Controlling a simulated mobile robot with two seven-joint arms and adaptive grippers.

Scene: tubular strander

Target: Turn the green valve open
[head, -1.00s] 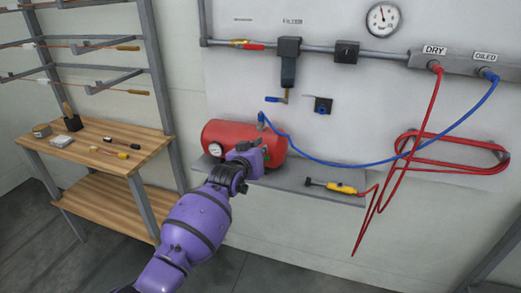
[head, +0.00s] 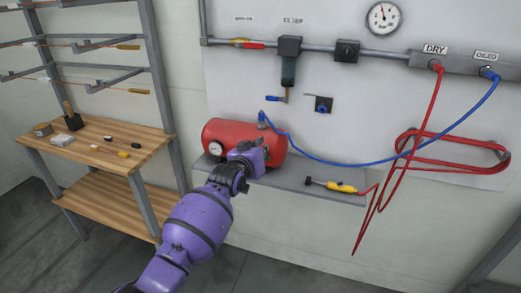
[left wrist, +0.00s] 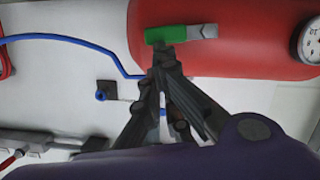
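The green valve handle (left wrist: 165,35) shows in the left wrist view, in front of the red tank (left wrist: 245,50), with a grey lever part at its right. My left gripper (left wrist: 163,58) points at it. Its two dark fingers come together at the tips, just under the green handle and overlapping its lower edge. I cannot tell whether they touch it. In the head view my purple left arm reaches the right part of the red tank (head: 225,133) and hides the green valve and the fingertips. My right gripper is not in view.
The tank sits on a grey wall shelf (head: 320,190) beside a yellow-handled tool (head: 342,187). A blue hose (head: 375,161) runs from the tank to the wall pipe. Red hose (head: 445,140) hangs at the right. A wooden bench (head: 100,160) stands at the left.

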